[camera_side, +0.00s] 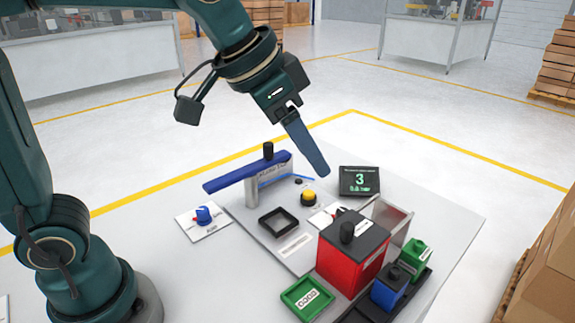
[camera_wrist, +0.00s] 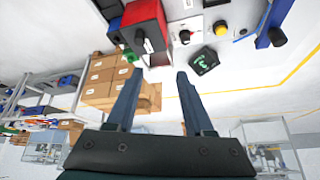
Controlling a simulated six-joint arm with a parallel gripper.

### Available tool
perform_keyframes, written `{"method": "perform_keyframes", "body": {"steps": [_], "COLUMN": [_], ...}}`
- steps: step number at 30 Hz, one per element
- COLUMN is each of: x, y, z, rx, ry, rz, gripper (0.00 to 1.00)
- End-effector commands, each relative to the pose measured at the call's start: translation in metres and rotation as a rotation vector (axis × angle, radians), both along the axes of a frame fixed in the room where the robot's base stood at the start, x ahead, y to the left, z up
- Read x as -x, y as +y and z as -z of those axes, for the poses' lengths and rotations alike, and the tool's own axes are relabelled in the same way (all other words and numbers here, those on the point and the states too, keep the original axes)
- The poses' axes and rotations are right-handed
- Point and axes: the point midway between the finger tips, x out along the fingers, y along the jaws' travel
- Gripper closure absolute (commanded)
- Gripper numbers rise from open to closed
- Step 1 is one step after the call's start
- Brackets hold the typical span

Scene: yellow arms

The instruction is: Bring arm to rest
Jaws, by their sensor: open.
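My gripper (camera_side: 308,150) is raised in the air above the far part of the white work table, apart from everything on it. In the wrist view my gripper (camera_wrist: 156,82) shows two dark blue fingers spread apart with nothing between them. In the side view the fingers overlap and look like one. My arm is dark green and comes in from the upper left.
Below are a red box with a dark lid (camera_side: 354,250), a blue lever (camera_side: 247,172), a yellow button (camera_side: 308,198), a display reading 3 (camera_side: 359,181), a black tray (camera_side: 264,222), a green tray (camera_side: 295,296), a blue block (camera_side: 390,290) and a green block (camera_side: 414,255). Cardboard boxes (camera_side: 551,250) stand at right.

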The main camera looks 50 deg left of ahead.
Motion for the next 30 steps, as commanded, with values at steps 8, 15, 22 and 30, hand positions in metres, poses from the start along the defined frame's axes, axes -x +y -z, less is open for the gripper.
{"method": "perform_keyframes", "body": {"steps": [8, 15, 22, 30], "x": [0.073, 0.122, 0.134, 0.134], "y": [0.051, 0.069, 0.071, 0.071], "z": [0.009, 0.049, 0.067, 0.067], "rx": [0.013, 0.020, 0.020, 0.020], "ry": [-0.041, -0.002, 0.050, 0.050], "rz": [-0.205, -0.335, -0.367, -0.367], "gripper": [0.47, 0.47, 0.47, 0.47]}}
